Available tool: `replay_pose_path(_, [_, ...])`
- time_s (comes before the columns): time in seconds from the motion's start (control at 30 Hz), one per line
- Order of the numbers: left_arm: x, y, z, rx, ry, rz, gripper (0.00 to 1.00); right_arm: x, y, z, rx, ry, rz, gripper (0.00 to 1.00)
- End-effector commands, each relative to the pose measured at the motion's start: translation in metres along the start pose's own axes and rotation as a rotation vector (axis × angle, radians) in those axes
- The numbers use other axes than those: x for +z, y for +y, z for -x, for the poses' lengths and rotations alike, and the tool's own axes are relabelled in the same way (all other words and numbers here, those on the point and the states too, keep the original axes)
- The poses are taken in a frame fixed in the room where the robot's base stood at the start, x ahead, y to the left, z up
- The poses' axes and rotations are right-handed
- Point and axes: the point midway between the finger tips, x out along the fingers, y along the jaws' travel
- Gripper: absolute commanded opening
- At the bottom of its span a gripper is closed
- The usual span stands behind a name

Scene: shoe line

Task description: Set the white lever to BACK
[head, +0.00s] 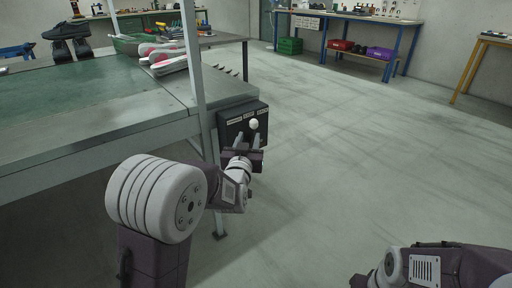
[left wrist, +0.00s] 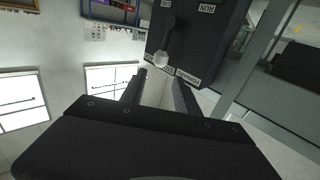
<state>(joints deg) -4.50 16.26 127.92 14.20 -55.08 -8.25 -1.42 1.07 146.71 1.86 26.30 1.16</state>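The white lever's round knob (head: 253,124) is on the front of a dark control box (head: 233,131) at the end of the conveyor frame. My left gripper (head: 247,142) is open just below the knob. Its two fingers (left wrist: 158,92) are apart with nothing between them, and the knob lies beyond their tips. Only part of my right arm shows at bottom right; its fingers are hidden.
The conveyor table (head: 90,105) with its green surface and metal post (head: 195,65) stands left of the box. Shoes (head: 168,60) lie at its far end. The floor to the right is clear. A blue-legged bench (head: 350,17) stands at the back.

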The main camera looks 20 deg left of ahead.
Motion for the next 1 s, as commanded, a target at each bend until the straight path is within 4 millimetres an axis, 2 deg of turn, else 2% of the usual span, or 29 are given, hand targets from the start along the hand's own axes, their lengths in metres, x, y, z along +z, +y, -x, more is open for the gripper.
replay_pose_path(0.03, [0.005,0.0,0.0,0.001,0.0,0.0,0.37,0.0,0.0,-0.005,0.0,0.001,0.0,0.36])
replay_pose_path(0.23, [-0.001,0.0,-0.006,0.0,-0.002,0.0,0.37,-0.001,0.0,0.004,0.0,0.001,0.0,0.36])
replay_pose_path(0.57, [-0.004,0.0,-0.069,0.0,-0.004,0.0,0.37,-0.005,-0.001,0.048,0.0,0.001,0.0,0.36])
replay_pose_path(0.63, [0.003,0.0,-0.079,0.001,0.001,0.001,0.37,-0.004,-0.001,0.037,0.0,0.001,0.0,0.36])
replay_pose_path(0.73, [0.003,0.0,-0.088,0.001,0.0,0.0,0.37,-0.004,-0.001,0.035,0.0,0.0,0.0,0.36])
replay_pose_path(1.0, [0.002,0.0,-0.091,0.001,-0.001,0.0,0.37,-0.004,-0.001,0.035,0.0,0.0,0.0,0.36])
